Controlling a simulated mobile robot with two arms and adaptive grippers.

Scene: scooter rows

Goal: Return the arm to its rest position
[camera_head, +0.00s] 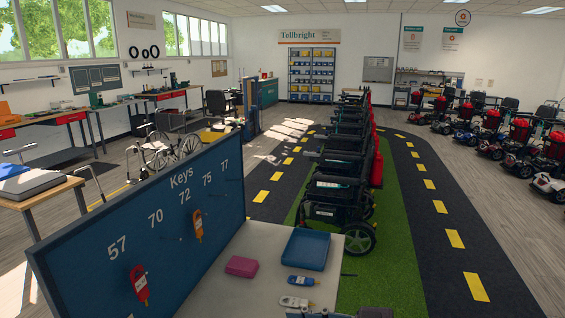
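No gripper can be made out in the head view, and neither arm shows clearly. A small grey and dark part is cut off at the bottom edge, and I cannot tell what it is. The blue key board (95,275) stands at the left front, marked Keys with several numbers. A red key tag (139,284) hangs below 57 and an orange key tag (198,226) hangs below 72. On the pale table (255,285) beside the board lie a blue key tag (301,281) and a white key tag (296,302).
A pink box (241,266) and a blue tray (306,249) sit on the table. A row of wheelchairs (340,190) stands on green carpet behind it. Scooters (520,140) line the right side. The black track (440,210) with yellow dashes is clear.

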